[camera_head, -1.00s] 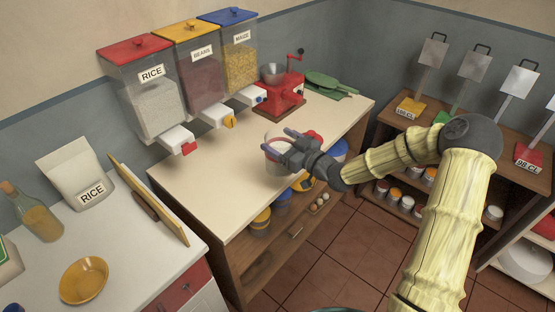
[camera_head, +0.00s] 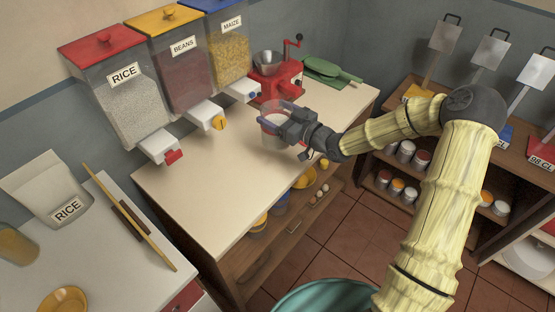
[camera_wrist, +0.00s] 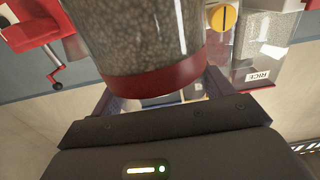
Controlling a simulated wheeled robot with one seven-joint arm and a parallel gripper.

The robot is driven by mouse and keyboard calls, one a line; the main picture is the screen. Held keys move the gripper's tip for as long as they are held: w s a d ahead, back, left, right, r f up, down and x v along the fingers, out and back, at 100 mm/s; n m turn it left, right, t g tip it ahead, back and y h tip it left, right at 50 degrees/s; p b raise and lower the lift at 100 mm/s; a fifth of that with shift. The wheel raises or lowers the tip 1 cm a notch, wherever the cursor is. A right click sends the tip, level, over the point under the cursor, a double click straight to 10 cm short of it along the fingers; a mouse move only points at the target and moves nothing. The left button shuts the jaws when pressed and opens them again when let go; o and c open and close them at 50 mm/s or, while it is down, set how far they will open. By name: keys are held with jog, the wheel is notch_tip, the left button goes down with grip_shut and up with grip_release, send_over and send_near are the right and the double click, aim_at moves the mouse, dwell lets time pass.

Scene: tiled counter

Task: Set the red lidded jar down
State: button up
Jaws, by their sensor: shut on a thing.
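My gripper (camera_head: 277,122) is shut around a clear jar (camera_head: 272,141) over the back part of the wooden-sided counter (camera_head: 205,185), in front of the red grinder. In the wrist view the jar (camera_wrist: 140,38) is see-through and full of dark grains, with a red band (camera_wrist: 155,80) at its end near the gripper. My fingers show on both sides of it. In the head view the gripper covers part of the jar, and its lid does not show clearly. I cannot tell if its base touches the counter.
Rice (camera_head: 125,105), beans (camera_head: 187,72) and maize (camera_head: 230,62) dispensers line the wall, spouts over the counter. A red grinder (camera_head: 276,80) and green item (camera_head: 330,72) stand behind the jar. The counter's front left is clear. A shelf with cans (camera_head: 405,152) is at right.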

aim_at(276, 141)
jog(key=shift+s+a+r, duration=0.15)
jog(key=shift+s+a, duration=0.05)
jog(key=shift+s, duration=0.3)
jog(key=shift+f, duration=0.35)
notch_tip(276, 141, down, 5)
jog(key=shift+w+f, duration=0.1)
jog(key=shift+w, duration=0.05)
jog(key=shift+d, duration=0.1)
jog(key=shift+f+p, duration=0.35)
jog(key=shift+f, duration=1.65)
jog(key=shift+f, duration=0.1)
jog(key=shift+f, duration=0.1)
jog(key=o, duration=2)
